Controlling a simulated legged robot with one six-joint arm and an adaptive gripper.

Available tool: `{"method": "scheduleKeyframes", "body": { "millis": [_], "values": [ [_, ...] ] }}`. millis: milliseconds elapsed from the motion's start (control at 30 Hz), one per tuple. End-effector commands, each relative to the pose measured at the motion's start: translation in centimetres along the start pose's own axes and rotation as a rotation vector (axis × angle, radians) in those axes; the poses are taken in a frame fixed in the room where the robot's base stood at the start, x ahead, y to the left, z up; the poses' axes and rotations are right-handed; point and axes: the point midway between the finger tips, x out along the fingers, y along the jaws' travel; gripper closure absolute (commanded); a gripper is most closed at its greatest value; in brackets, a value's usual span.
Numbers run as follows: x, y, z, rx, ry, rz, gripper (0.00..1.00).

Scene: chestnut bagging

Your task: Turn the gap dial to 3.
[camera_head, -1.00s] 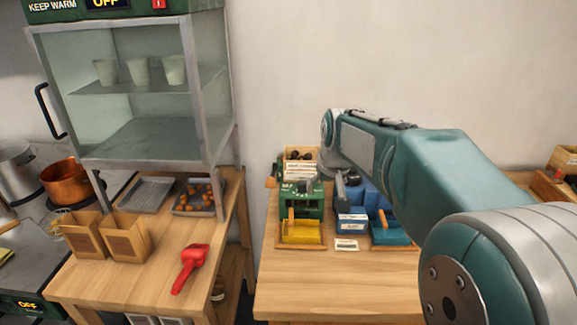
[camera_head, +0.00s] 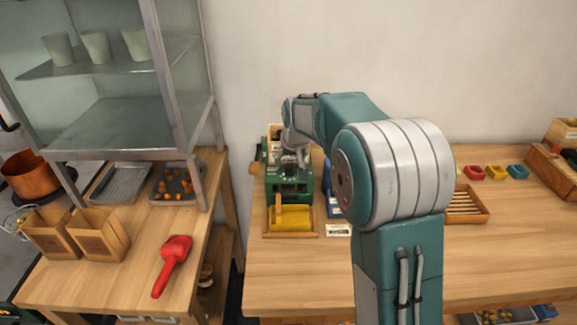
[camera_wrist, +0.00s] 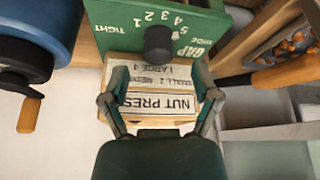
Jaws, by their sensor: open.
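The green nut press (camera_head: 288,188) stands at the left end of the right table, with a yellow tray (camera_head: 292,218) in front. In the wrist view its green panel (camera_wrist: 205,20) appears upside down, with "GAP", "TIGHT" and the numbers 1 to 5 around the dark round gap dial (camera_wrist: 158,42). I cannot tell which number the dial points at. My gripper (camera_wrist: 160,95) is open and empty, its fingers spread on either side of a "NUT PRESS" card (camera_wrist: 158,105), below the dial in the picture and apart from it. In the head view my wrist hides the dial.
A blue machine (camera_wrist: 35,30) with a dark crank and orange handle stands close beside the press. A wooden handle (camera_wrist: 285,75) lies at the other side. The left table holds paper bags (camera_head: 95,235) and a red scoop (camera_head: 172,262). The right table's front is clear.

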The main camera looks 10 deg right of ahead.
Motion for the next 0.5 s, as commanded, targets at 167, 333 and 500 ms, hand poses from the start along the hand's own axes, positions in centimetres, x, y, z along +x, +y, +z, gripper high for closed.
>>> {"method": "scheduleKeyframes", "body": {
  "millis": [167, 333, 500],
  "values": [
    [2.6, 0.0, 0.0, 0.0, -0.002, 0.0, 0.21],
    [3.5, 0.0, 0.0, 0.0, 0.001, 0.0, 0.21],
    [3.6, 0.0, 0.0, 0.0, 0.001, 0.0, 0.21]
  ]
}}
